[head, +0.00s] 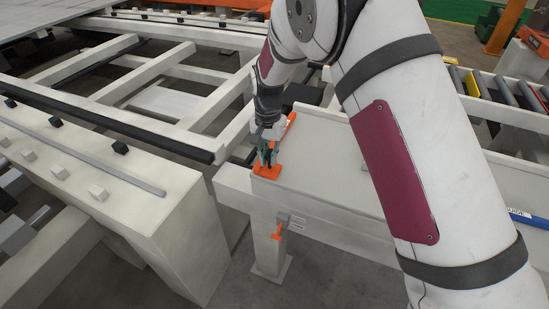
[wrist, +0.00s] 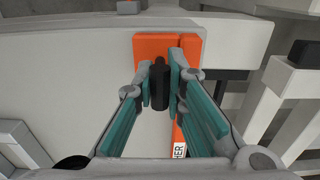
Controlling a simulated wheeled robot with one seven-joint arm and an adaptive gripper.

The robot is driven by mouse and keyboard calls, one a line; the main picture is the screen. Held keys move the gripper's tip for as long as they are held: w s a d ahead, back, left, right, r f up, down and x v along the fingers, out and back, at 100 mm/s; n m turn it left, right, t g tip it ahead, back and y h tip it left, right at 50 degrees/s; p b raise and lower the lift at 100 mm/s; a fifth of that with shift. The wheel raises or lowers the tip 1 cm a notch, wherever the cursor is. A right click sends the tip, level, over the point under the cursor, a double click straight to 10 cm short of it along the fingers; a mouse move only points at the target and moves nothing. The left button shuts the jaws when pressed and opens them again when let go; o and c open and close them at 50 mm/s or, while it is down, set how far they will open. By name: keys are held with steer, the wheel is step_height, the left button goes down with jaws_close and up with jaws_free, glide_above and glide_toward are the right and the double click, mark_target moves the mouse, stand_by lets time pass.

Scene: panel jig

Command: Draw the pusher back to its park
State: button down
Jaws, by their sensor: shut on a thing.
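My gripper (wrist: 161,78) is shut on an upright black knob (wrist: 160,92), with one teal-padded finger on each side of it. The knob stands at an orange plate, the pusher (wrist: 154,43), on the pale bench. In the head view my gripper (head: 267,155) is over the orange pusher plate (head: 267,173) at the bench's left end. Beside it runs a narrow orange strip (wrist: 188,42) with a white label whose visible letters read "HER". The strip also shows in the head view (head: 291,119). My gripper hides part of the knob's base.
The pale bench (head: 330,145) has a raised edge. An orange lever (head: 278,231) hangs below its front. A pale block with black and grey pegs (head: 150,200) stands to the left across a gap. Open frame beams (head: 130,75) lie behind. Rollers (head: 500,95) are at the right.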

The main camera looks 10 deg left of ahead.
steer(key=shift+a+r, duration=0.1)
steer(key=shift+a, duration=0.2)
steer(key=c, duration=1.6)
jaws_free()
steer(key=shift+w+a, duration=0.1)
steer(key=shift+c, duration=0.2)
step_height(320, 180, up, 12)
